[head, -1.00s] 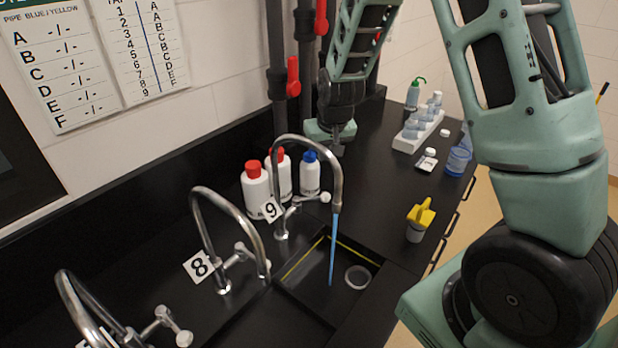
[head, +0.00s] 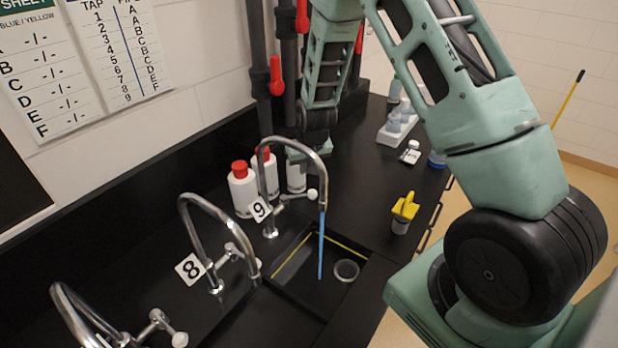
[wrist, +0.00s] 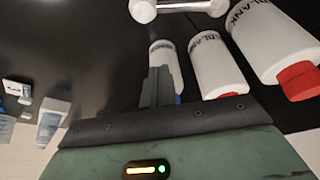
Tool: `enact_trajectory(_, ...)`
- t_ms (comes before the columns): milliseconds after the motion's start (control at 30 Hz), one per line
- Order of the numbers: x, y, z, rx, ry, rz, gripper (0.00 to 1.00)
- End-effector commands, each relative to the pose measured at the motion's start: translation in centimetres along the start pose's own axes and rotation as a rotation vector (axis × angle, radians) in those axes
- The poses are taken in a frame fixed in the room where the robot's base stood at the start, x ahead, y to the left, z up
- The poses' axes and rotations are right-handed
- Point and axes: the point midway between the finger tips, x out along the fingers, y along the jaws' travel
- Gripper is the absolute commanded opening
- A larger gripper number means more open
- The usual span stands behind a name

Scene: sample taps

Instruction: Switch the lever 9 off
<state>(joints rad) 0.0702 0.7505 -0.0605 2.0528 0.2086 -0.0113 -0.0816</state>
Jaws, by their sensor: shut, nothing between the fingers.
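Tap 9 is a chrome gooseneck (head: 268,180) beside a tag marked 9 (head: 260,209). A blue stream (head: 321,250) runs from its spout into the sink. Its lever (head: 312,194) is a short bar with a pale round knob, right of the tap's base. In the wrist view the lever (wrist: 190,7) lies across the top edge, beyond my fingertips and apart from them. My gripper (wrist: 160,70) is shut and empty, its fingers pointing toward the lever side. In the head view it is behind the tap's arch, its fingertips hidden or too small to tell.
White bottles (head: 243,190) stand close behind tap 9; they also show beside my fingers in the wrist view (wrist: 218,68). Tap 8 (head: 215,280) is at left. A yellow-topped container (head: 403,212) stands right of the sink (head: 290,300). Counter between them is clear.

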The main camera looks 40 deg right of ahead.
Motion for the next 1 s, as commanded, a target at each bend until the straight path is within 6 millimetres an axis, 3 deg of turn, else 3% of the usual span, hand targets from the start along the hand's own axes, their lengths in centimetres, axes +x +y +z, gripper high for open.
enact_trajectory(167, 2.5, 0.0, 0.0, 0.0, -0.004, 0.0, 0.0)
enact_trajectory(333, 1.8, 0.0, 2.5, 0.0, -0.004, 0.0, 0.0)
enact_trajectory(500, 1.8, 0.0, 3.7, -0.001, -0.001, 0.0, 0.0)
enact_trajectory(1000, 1.9, -0.1, 4.0, 0.007, 0.0, 0.003, 0.0)
